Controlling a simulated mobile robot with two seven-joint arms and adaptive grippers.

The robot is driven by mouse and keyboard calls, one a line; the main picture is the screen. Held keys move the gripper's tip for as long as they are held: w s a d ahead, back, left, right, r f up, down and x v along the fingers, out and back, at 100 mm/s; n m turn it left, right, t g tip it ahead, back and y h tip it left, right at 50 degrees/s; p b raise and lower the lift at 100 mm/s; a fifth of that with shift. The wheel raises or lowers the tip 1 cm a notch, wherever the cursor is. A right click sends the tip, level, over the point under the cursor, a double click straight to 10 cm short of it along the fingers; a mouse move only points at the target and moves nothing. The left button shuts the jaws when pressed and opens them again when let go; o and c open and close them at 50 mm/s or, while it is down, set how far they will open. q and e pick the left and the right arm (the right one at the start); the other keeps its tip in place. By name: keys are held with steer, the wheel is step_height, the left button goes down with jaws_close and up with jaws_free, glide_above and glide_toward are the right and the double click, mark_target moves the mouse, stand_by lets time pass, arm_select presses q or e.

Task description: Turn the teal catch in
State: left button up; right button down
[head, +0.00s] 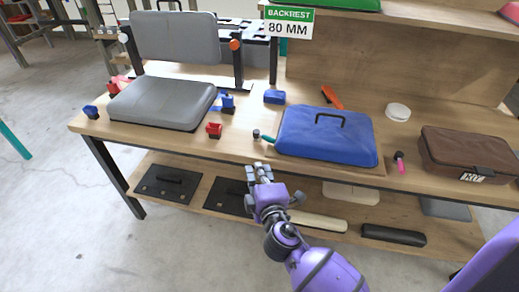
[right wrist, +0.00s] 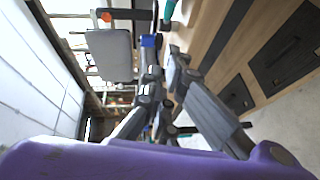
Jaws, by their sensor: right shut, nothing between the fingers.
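The teal catch (head: 270,141) is a short lever with a dark round knob at its left end. In the head view it lies by the front left corner of the blue lidded case on the workbench. Its lever slants toward the case's front edge. My right gripper (head: 258,168) is in front of the bench edge, nearer to me than the catch and apart from it. Its fingers are shut and empty; they also show in the right wrist view (right wrist: 165,62). A teal piece shows at the top of the right wrist view; I cannot tell if it is the catch. My left gripper is out of view.
The blue case (head: 325,138) has a black handle. A pink catch (head: 400,163) stands at its right, before a brown case (head: 468,155). Grey seat and backrest pads (head: 163,102) stand at left, with red and blue clamps. A lower shelf (head: 185,208) holds black trays.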

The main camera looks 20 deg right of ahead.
glide_toward(262, 136)
steer(key=w+a, duration=0.3)
steer(key=a, duration=0.2)
steer(key=shift+w+d, duration=0.25)
steer(key=shift+d, duration=0.35)
steer(key=shift+w+d, duration=0.25)
steer(key=shift+d, duration=0.3)
steer(key=shift+w+d+f, duration=0.15)
steer(key=shift+w+d, duration=0.15)
steer(key=shift+d, duration=0.15)
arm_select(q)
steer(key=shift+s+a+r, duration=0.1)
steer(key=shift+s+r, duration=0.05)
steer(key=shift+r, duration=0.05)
arm_select(e)
steer(key=shift+w+d+f, duration=0.1)
steer(key=shift+d+f, duration=0.05)
steer(key=shift+d, duration=0.4)
steer(key=shift+w+d+f, duration=0.1)
steer(key=shift+d+f, duration=0.05)
steer(key=shift+d, duration=0.35)
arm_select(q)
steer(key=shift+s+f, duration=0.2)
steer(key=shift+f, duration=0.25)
arm_select(e)
steer(key=shift+d+r, duration=0.1)
steer(key=shift+r, duration=0.05)
